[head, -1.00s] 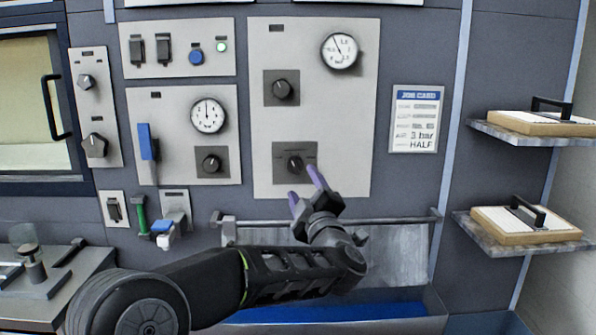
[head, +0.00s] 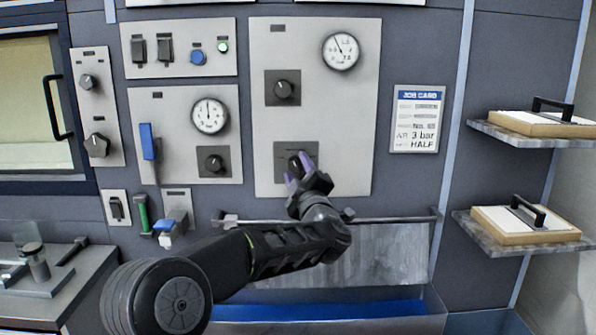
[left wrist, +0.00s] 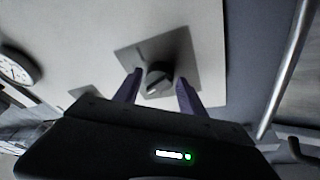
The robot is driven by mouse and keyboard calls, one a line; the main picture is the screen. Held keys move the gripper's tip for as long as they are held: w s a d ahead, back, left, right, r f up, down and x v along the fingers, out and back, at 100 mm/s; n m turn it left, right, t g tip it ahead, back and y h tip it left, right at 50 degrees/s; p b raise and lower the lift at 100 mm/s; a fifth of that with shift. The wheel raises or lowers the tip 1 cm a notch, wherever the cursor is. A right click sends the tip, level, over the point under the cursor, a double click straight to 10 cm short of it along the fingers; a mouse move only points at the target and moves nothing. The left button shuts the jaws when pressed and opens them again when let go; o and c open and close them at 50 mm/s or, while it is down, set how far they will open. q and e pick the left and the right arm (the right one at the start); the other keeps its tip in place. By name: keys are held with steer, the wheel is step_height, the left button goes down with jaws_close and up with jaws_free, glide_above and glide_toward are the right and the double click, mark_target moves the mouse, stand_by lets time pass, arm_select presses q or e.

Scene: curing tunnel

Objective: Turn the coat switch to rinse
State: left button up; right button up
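A dark rotary knob (head: 294,160) on a square dark plate sits low on the tall grey panel (head: 345,120). It appears to be the coat switch, but its labels are too small to read. My left gripper (head: 299,170) is right in front of it, with purple fingers pointing at the panel. In the left wrist view the knob (left wrist: 158,80) shows between the open fingertips (left wrist: 158,86), with a visible gap on both sides. The fingers partly hide the knob and plate in the head view. My right gripper is not in view.
Another knob (head: 283,90) and a gauge (head: 340,51) are higher on the same panel. A metal rail (head: 390,218) runs below, above a blue-lined trough (head: 330,309). A job card (head: 417,119) hangs right, beside shelves (head: 520,238) holding wooden-framed boards.

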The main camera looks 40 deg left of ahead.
arm_select(q)
jaws_close()
steer(key=shift+f+m, duration=0.1)
steer(key=shift+m, duration=0.3)
steer(key=m+t+b, duration=0.1)
steer(key=m, duration=0.3)
steer(key=shift+s+t+h+b, duration=0.1)
steer(key=shift+t+h+b, duration=0.2)
steer(key=shift+t+b, duration=0.1)
steer(key=m+t+h, duration=0.1)
steer(key=m, duration=0.4)
steer(key=shift+a+b, duration=0.1)
steer(key=shift+b, duration=0.25)
steer(key=m+t+h, duration=0.1)
steer(key=m, duration=0.2)
steer(key=shift+s+m+h, duration=0.1)
steer(key=shift+m+h, duration=0.2)
steer(key=m+t+h, duration=0.1)
steer(key=m, duration=0.2)
steer(key=shift+a+m, duration=0.15)
steer(key=shift+m, duration=0.15)
steer(key=m+h, duration=0.1)
steer(key=m, duration=0.2)
steer(key=m+h, duration=0.1)
steer(key=m, duration=0.2)
steer(key=shift+s+h, duration=0.1)
steer(key=shift+h, duration=0.2)
steer(key=shift+m, duration=0.3)
